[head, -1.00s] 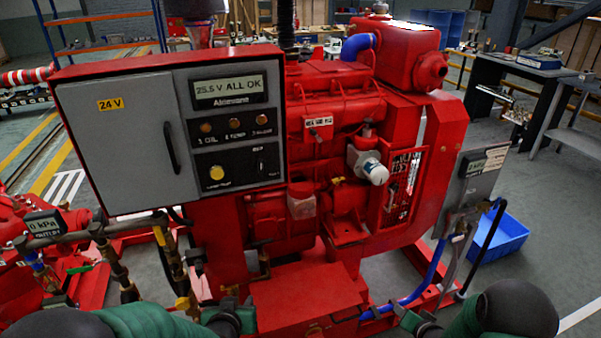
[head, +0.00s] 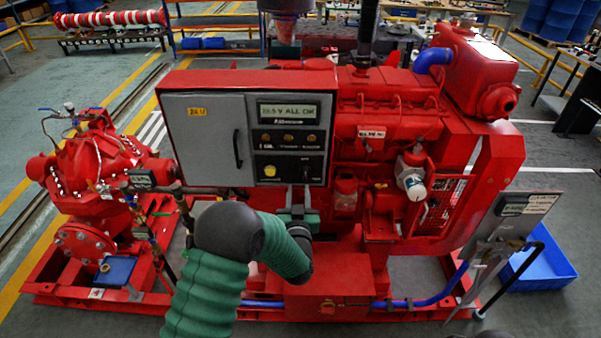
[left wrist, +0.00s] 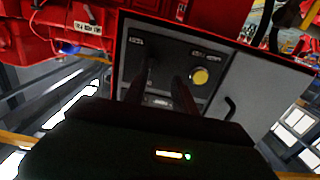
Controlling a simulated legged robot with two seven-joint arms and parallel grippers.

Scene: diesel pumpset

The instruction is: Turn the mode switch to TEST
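The grey-fronted control box (head: 213,150) has a lit display (head: 287,111) with a black panel of controls below it. The mode switch (head: 305,170) is a small dark control at the right of the lower black panel. Its pointing direction is too small to read. A yellow button (head: 269,171) is to its left. My left gripper (head: 298,192) is just below and in front of the switch. In the left wrist view, its two dark fingers (left wrist: 162,85) are apart with nothing visible between them, close to the panel (left wrist: 165,60). My right gripper is not in view.
The red engine (head: 390,130) stands right of the box. A red pump (head: 95,165) with pipework is at the left. A tilted grey panel (head: 512,225) and a blue bin (head: 540,268) are at the right.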

